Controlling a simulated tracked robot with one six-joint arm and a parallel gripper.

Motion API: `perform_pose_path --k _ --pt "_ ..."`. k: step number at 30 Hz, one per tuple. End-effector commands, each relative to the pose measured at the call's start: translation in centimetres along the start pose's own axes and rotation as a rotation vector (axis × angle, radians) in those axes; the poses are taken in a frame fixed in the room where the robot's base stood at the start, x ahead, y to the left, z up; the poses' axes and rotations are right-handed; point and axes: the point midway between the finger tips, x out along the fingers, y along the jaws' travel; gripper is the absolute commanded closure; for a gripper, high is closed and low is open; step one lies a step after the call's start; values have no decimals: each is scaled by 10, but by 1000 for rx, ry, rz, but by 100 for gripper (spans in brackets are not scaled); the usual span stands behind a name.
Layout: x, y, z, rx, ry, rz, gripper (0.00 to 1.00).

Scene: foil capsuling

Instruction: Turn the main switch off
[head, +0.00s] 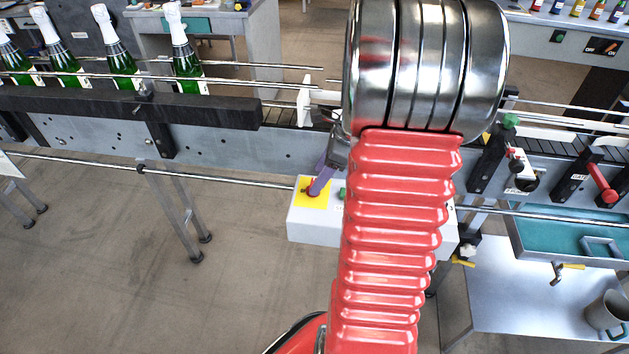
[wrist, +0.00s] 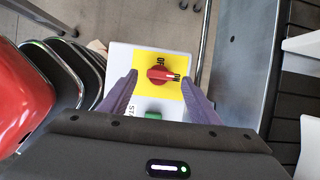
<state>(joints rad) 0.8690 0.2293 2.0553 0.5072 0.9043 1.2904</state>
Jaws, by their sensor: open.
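The main switch is a red rotary knob (wrist: 160,75) on a yellow plate (wrist: 146,60), on top of a pale control box (wrist: 120,58). A white mark on the knob points right in the wrist view. Small lettering beside the knob is hard to read. In the head view the yellow plate (head: 318,202) is partly covered by a purple finger. My gripper (wrist: 159,79) is open, with its two purple fingers to the left and right of the knob. It appears close above the plate; contact with the knob cannot be told.
A green button (wrist: 153,115) sits on the same box, near the knob. A metal rail (head: 240,180) and the conveyor frame (head: 225,150) run behind the box. Green bottles (head: 120,65) stand at the upper left. A teal tray (head: 560,240) is at the right. Floor at lower left is clear.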

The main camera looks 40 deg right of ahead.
Motion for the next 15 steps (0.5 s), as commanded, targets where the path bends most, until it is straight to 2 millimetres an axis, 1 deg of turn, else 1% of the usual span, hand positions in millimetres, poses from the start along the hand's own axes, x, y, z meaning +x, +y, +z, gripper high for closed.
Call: perform_pose_path --k 1,3,6,9,15 --pt "8 1 0 0 -1 3 44" --pt "16 0 0 0 -1 2 44" --pt "23 0 0 -1 -1 1 44" --pt "26 0 0 -1 0 0 44" --pt "26 0 0 -1 0 -1 44"
